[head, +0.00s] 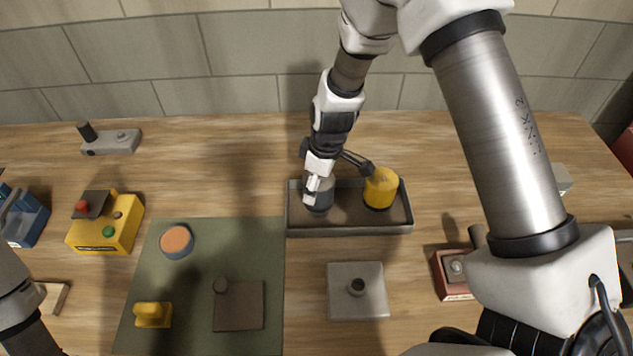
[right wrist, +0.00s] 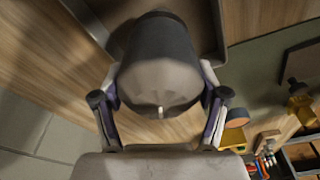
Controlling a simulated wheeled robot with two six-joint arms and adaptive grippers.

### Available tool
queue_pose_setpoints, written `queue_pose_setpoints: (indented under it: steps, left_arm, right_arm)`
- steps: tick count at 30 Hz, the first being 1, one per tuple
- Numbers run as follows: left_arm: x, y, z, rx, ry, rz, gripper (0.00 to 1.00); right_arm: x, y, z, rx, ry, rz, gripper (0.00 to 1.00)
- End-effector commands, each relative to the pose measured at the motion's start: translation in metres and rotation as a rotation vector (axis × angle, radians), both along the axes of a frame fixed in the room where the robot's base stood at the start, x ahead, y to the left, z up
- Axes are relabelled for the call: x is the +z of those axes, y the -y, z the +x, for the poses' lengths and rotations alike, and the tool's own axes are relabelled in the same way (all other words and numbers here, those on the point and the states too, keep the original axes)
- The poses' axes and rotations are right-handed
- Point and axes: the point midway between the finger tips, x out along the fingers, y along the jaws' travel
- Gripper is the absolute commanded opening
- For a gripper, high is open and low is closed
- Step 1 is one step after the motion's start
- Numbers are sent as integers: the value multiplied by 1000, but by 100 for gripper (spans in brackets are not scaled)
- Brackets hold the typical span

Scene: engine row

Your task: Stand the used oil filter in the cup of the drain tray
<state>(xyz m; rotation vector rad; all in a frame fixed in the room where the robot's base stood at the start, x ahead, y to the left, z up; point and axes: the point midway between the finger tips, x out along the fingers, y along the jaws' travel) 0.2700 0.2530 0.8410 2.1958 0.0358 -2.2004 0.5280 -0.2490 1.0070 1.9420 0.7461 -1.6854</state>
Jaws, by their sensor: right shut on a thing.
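My right gripper (head: 318,172) reaches down from above at the left end of the drain tray (head: 350,230). It is shut on the used oil filter (head: 319,196), a dark grey cylinder. In the right wrist view the gripper's fingers (right wrist: 160,105) clasp both sides of the filter (right wrist: 160,60), and its pale grey end faces the camera. The filter is within the tray's outline and looks roughly upright. I cannot tell whether it touches the tray floor or is in a cup. A yellow cylinder (head: 381,187) with a dark base stands at the tray's right end. My left gripper is out of view.
A green mat (head: 205,275) left of the tray bears an orange-topped round part (head: 176,240), a brown plate (head: 238,305) and a yellow block (head: 153,314). A grey plate with a central stub (head: 357,291) lies in front. A yellow control box (head: 106,224) stands left.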

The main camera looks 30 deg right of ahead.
Motion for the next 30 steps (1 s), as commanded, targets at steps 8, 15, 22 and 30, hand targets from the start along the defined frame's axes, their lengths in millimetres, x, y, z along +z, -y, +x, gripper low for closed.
queue_pose_setpoints:
  steps: [8,15,22,30]
  left_arm:
    - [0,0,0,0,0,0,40]
    - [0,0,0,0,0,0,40]
    - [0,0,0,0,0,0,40]
    - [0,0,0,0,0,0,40]
  right_arm:
    - [1,0,0,0,1,0,87]
    - [0,0,0,0,0,0,100]
    - [7,1,0,0,1,1,100]
    - [67,7,-5,-1,6,0,100]
